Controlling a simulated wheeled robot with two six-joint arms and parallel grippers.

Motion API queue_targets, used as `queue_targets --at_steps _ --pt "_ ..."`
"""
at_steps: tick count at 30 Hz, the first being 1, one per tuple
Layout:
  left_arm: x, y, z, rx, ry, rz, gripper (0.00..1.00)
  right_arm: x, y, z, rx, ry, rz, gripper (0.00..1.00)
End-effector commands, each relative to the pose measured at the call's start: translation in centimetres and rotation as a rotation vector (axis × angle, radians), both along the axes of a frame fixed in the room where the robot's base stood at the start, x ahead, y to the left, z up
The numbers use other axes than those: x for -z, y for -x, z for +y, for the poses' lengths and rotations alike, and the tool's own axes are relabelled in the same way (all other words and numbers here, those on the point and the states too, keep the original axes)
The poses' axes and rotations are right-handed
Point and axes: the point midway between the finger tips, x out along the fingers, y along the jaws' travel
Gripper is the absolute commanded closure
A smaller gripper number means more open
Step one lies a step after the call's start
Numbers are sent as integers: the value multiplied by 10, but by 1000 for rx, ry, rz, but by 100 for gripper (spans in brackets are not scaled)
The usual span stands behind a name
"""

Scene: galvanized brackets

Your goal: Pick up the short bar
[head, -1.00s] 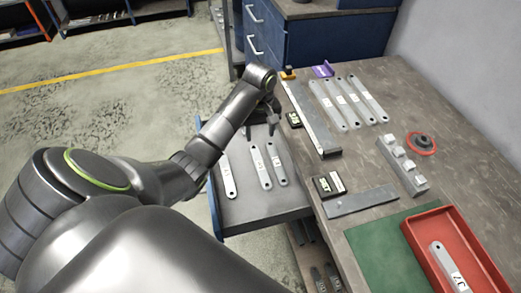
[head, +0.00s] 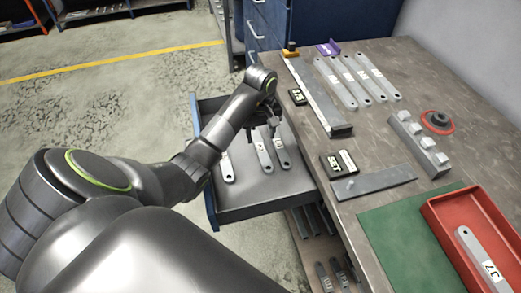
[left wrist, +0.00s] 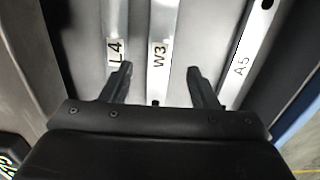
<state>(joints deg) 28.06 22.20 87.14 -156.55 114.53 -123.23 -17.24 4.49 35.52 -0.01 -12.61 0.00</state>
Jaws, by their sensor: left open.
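Three flat grey bars with white labels lie in the open drawer (head: 285,186): a left bar (head: 227,168), a middle bar (head: 263,152) and a right bar (head: 282,152). In the left wrist view they read A5 (left wrist: 250,45), W3 (left wrist: 161,40) and L4 (left wrist: 116,22). I cannot tell from their visible parts which is the short bar. My left gripper (head: 263,126) is above the drawer, open and empty. In the left wrist view its fingertips (left wrist: 159,70) are spread to either side of the W3 bar. My right gripper is not in view.
The bench right of the drawer holds several bars (head: 357,80) in a row, a long metal strip (head: 318,98), a grey stepped block (head: 418,145) and a red round piece (head: 438,122). A red tray (head: 447,240) holds another bar (head: 480,258). A green mat (head: 395,235) lies beside it.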

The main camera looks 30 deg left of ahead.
Motion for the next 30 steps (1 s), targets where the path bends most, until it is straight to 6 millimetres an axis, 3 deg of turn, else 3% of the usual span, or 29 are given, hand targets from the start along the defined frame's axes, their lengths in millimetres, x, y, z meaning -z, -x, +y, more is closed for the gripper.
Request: queue_targets --at_steps 12,21,30 --pt "48 -2 2 0 1 2 45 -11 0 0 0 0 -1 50" --pt "53 -2 2 1 0 -1 47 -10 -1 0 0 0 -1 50" --pt "53 -2 2 1 -1 -1 86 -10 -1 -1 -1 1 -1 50"
